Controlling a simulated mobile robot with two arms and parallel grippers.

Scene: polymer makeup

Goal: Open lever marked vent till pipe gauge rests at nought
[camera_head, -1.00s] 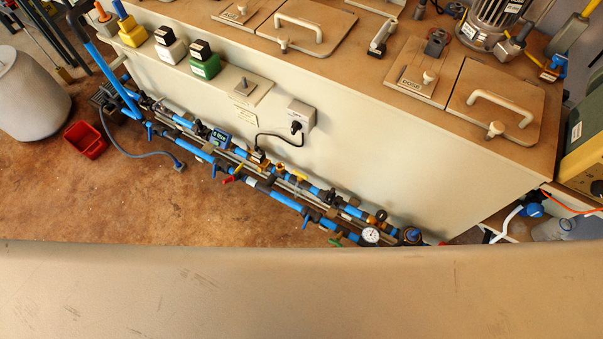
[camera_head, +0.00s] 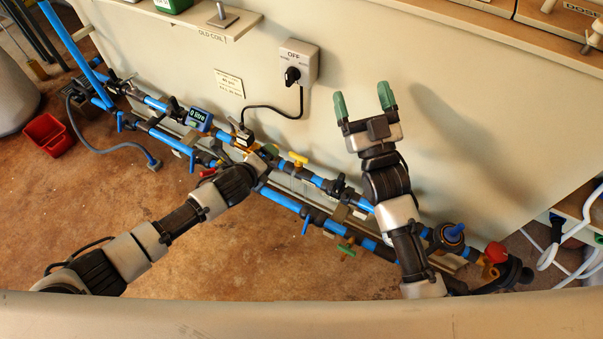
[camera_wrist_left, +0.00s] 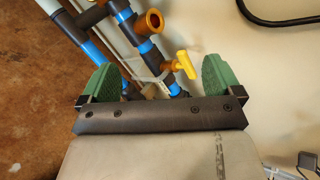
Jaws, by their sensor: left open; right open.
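Several coloured levers sit on the pipe rack; I cannot read a vent label on any. A yellow lever (camera_head: 298,159) stands just right of my left gripper (camera_head: 266,168). In the left wrist view the yellow lever (camera_wrist_left: 182,64) shows beyond the open, empty green fingers (camera_wrist_left: 160,82), nearer the right finger. A red lever (camera_head: 207,173) lies left of the left gripper, and a green one (camera_head: 346,250) is low on the front pipe. My right gripper (camera_head: 363,100) is open and empty, raised before the pale wall. The round white pipe gauge does not show now.
A switch box marked OFF (camera_head: 299,62) is on the wall, with a black cable. A blue meter (camera_head: 199,119) reads 0 litre. A red knob (camera_head: 497,252) is at the right pipe end. A red bin (camera_head: 48,134) stands on clear floor at left.

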